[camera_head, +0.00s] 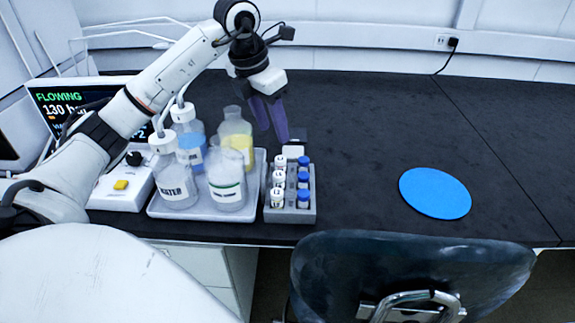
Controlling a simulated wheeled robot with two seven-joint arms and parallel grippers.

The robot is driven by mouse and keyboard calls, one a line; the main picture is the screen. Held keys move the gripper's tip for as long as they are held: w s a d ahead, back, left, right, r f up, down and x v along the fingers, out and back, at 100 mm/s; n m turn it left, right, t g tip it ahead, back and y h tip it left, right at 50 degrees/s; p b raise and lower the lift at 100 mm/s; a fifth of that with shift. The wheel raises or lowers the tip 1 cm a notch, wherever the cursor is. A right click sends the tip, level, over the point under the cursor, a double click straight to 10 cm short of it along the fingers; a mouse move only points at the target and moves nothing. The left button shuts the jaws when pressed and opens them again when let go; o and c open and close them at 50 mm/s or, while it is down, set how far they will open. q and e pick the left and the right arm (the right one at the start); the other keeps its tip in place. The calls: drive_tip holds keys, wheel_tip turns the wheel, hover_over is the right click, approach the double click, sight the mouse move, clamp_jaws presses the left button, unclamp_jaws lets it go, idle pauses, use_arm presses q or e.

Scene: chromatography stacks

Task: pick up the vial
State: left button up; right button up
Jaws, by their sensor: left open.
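Several small vials stand upright in a grey rack (297,215) near the front of the black bench. One column has white tops, with a front white-topped vial (277,198). The column to its right has blue caps, with a front blue-capped vial (303,198). Which vial is meant, I cannot tell. My left gripper (272,136) has its purple fingers pointing down, above and behind the rack. It is open, with nothing seen between the fingers. My right gripper is out of view.
A white tray (240,208) holding bottles stands left of the rack; a yellow-liquid bottle (235,135) is close to the fingers. A screen (60,100) reads FLOWING. A blue disc (435,193) lies on the right. A dark chair (400,265) stands in front. The bench's back right is clear.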

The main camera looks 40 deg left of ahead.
sight(280, 159)
use_arm(q)
drive_tip(key=x, duration=0.5)
drive_tip(key=s+x, duration=0.1)
drive_tip(key=x, duration=0.2)
drive_tip(key=shift+d+f, duration=0.3)
drive_tip(key=shift+f, duration=0.15)
clamp_jaws()
